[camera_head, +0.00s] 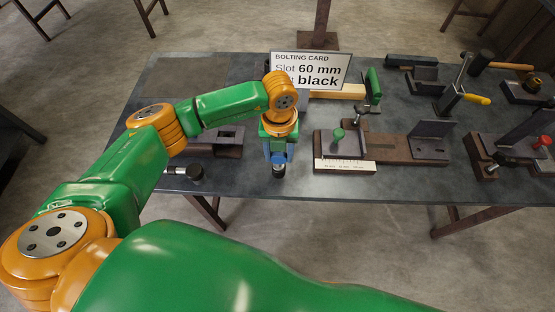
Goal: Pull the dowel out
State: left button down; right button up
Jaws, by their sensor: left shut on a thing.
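My left gripper (278,153) points down near the front edge of the table, left of the middle. It is shut on a dark round-ended piece (279,171) that shows below its blue fingers. I cannot tell for sure whether this piece is the dowel, since the gripper and wrist cover most of it. A dark steel fixture (228,149) lies just left of the gripper, partly behind my arm. A dark knob on a thin rod (194,172) sticks out by the table's front edge, further left. My right gripper is not in view.
A bolting card (310,70) reading "Slot 60 mm" and "black" stands behind the gripper. Clamps and a hammer (480,62) crowd the right side.

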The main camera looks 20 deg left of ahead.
pick_arm(q)
jog(key=shift+r+p, duration=0.45)
jog(key=shift+r, duration=0.2)
jog(key=shift+r+p, duration=2.65)
jog(key=shift+r, duration=0.8)
notch_tip(320, 180, up, 4)
jog(key=shift+f+p, duration=0.25)
jog(key=shift+p, duration=1)
